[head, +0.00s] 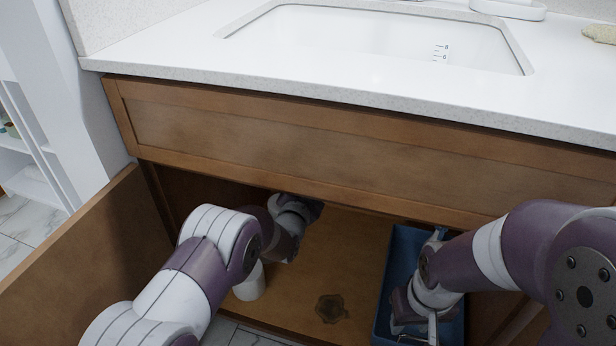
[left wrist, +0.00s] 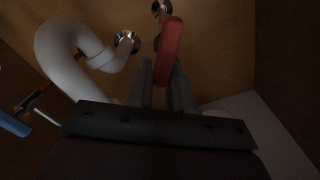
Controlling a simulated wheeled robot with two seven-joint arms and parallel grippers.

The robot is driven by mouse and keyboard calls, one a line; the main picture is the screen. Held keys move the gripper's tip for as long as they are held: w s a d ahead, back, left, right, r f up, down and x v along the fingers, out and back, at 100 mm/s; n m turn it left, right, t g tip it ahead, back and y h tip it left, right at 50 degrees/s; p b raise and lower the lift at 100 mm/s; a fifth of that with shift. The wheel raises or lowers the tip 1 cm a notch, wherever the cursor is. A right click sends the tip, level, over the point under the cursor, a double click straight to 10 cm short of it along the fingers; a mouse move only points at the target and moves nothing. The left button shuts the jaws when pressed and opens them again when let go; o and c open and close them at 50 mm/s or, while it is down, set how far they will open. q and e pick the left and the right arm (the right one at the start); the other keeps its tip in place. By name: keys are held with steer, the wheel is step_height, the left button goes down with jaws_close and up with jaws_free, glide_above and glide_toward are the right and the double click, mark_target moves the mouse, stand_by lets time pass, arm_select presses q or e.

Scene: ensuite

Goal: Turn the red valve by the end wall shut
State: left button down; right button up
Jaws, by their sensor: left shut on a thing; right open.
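The red valve (left wrist: 170,48) shows in the left wrist view as an elongated red handle near the cabinet's inner wall. My left gripper (left wrist: 163,86) has its fingers closed on the lower end of this handle. In the head view my left arm reaches into the open cabinet under the sink; its fingers and the valve are hidden behind the cabinet front. My right gripper (head: 418,322) is open, low over the blue bin inside the cabinet on the right; its fingertips show only partly.
A white curved drain pipe (left wrist: 72,58) runs left of the valve. The blue bin (head: 400,262) stands on the cabinet floor (head: 318,262), which has a dark stain (head: 330,308). A white cylinder (head: 250,284) stands by my left arm. The open door (head: 75,255) bounds the left.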

arm_select(q)
steer(key=m, duration=0.3)
steer(key=f+m+p, duration=0.1)
steer(key=m, duration=0.3)
steer(key=d+f+m+p, duration=0.1)
steer(key=m, duration=0.3)
steer(key=shift+s+d+f, duration=0.1)
steer(key=shift+s+f, duration=0.15)
steer(key=shift+f, duration=0.1)
stand_by(0.4)
steer(key=c, duration=1.1)
jaws_free()
